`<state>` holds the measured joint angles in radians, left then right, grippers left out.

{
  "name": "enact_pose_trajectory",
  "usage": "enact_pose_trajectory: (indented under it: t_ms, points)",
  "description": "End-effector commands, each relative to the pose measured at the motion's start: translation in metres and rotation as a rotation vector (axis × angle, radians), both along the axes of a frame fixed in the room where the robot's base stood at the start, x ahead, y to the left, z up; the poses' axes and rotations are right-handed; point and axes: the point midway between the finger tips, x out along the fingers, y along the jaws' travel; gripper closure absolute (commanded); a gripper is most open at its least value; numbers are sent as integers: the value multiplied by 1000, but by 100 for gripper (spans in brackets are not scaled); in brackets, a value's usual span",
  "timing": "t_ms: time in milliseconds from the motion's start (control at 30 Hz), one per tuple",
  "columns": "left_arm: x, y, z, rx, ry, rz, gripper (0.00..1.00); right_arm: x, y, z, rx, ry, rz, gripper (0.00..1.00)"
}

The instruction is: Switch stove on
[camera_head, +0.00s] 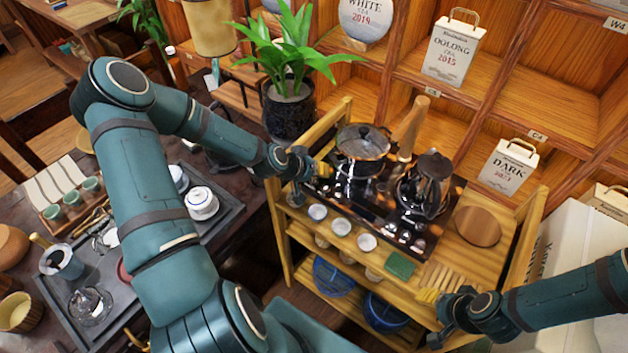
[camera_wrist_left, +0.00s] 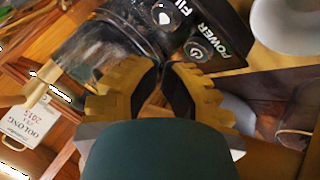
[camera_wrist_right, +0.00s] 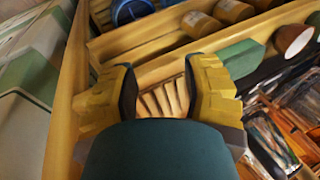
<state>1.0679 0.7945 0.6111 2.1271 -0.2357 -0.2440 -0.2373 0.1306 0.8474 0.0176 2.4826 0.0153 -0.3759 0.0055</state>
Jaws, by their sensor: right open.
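The black glossy stove (camera_head: 342,196) sits on the upper shelf of the wooden cart, with a pot (camera_head: 362,145) and a dark kettle (camera_head: 428,180) standing on it. In the left wrist view its black panel shows a POWER label (camera_wrist_left: 234,33) and a round power mark (camera_wrist_left: 196,51). My left gripper (camera_head: 322,170) is at the stove's left end. Its yellow fingertips (camera_wrist_left: 165,66) are together with nothing visible between them, close to the power mark; I cannot tell whether they touch it. My right gripper (camera_head: 430,298) is open and empty near the cart's right front, and its fingers show in the right wrist view (camera_wrist_right: 160,65).
White cups (camera_head: 341,227) stand along the stove's front. A green block (camera_head: 400,265), a wooden slatted piece (camera_head: 440,277) and a round wooden board (camera_head: 478,226) lie on the cart. Blue bowls (camera_head: 333,277) are on the lower shelf. A potted plant (camera_head: 290,105) stands behind my left arm.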

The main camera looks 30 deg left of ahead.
Motion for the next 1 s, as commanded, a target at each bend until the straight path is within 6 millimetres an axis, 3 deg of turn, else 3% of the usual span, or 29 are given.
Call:
enact_pose_trajectory:
  t_ms: [1000]
  points:
    - [0, 0, -8, 1, 0, -1, 100, 0, 0, -8, 0, 0, 0, 53]
